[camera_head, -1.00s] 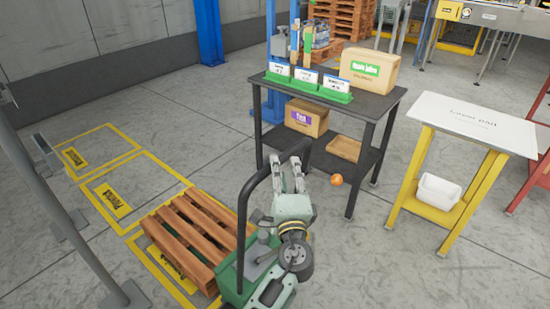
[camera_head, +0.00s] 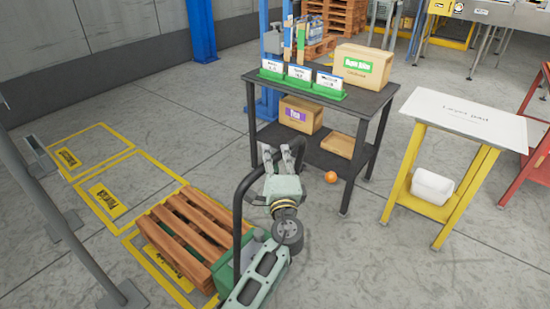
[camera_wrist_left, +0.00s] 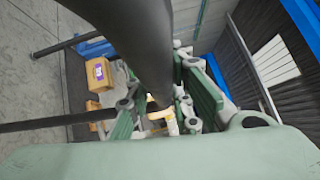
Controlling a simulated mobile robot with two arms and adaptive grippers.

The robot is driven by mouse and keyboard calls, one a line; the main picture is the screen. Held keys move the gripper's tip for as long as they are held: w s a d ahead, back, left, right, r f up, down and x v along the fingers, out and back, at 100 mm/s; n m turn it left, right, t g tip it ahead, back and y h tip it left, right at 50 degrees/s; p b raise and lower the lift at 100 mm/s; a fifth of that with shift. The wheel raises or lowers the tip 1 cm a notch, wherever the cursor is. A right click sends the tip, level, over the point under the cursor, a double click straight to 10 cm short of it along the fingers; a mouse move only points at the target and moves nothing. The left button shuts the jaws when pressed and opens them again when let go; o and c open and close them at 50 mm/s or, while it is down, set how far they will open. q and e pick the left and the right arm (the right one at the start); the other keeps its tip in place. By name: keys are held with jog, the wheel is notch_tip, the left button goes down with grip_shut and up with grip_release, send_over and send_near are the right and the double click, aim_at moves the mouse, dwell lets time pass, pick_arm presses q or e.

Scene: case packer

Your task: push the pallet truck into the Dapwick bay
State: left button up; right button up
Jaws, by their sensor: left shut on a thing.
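The pallet truck has a green body (camera_head: 228,272) and a black hoop handle (camera_head: 238,205); its forks are hidden under a wooden pallet (camera_head: 180,235). My left gripper (camera_head: 284,158) is shut on the upper right part of the handle. In the left wrist view the black bar (camera_wrist_left: 145,45) runs between the fingers of my left gripper (camera_wrist_left: 165,112). Yellow-outlined bays lie in a row on the floor: a far bay (camera_head: 104,128), a middle bay (camera_head: 150,160) and a near one partly under the pallet. Their labels are too blurred to read surely. My right gripper is out of view.
A dark table (camera_head: 378,103) with boxes and green card holders stands just beyond the handle. An orange ball (camera_head: 331,177) lies by its leg. A yellow stand (camera_head: 410,165) is at right. The middle and far bays look empty.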

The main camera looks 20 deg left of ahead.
pick_arm(q)
jog(key=shift+f, duration=0.1)
grip_shut()
jog(key=shift+a, duration=0.1)
